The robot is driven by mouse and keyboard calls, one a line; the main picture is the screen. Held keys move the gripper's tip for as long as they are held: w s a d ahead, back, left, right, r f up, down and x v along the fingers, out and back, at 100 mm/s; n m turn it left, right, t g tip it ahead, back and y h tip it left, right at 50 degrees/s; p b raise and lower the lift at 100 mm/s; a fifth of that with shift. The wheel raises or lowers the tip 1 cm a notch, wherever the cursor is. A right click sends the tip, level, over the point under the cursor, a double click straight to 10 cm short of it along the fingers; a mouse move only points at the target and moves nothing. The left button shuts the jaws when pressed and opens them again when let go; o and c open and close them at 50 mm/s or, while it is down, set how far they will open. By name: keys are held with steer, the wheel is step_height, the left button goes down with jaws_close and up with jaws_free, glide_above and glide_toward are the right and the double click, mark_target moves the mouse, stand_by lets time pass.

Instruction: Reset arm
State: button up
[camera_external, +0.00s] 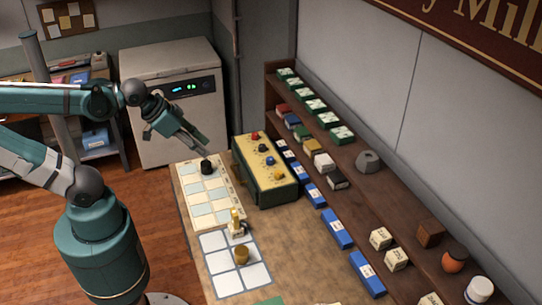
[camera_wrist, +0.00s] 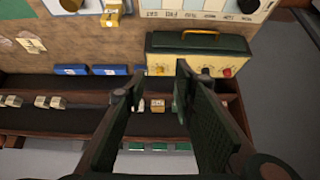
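My gripper (camera_external: 203,146) hangs at the end of my arm, left of centre in the external view, above the far end of the table. In the wrist view my gripper (camera_wrist: 158,84) has its two dark fingers apart, with nothing held between them. A small black round object (camera_external: 206,167) stands on the far end of a pale board with squares (camera_external: 204,201), just below the fingertips in the external view. In the wrist view this black object (camera_wrist: 247,5) is at the top edge, away from the fingers.
A green and yellow box with coloured knobs (camera_external: 266,175) stands right of the board. A white gridded sheet (camera_external: 228,284) bears a yellow item (camera_external: 236,223) and a brown round piece (camera_external: 242,254). Shelves (camera_external: 385,185) with several small boxes run along the right. A white cabinet (camera_external: 170,75) stands behind.

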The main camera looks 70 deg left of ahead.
steer(key=shift+f+b, duration=1.2)
steer(key=shift+f, duration=0.4)
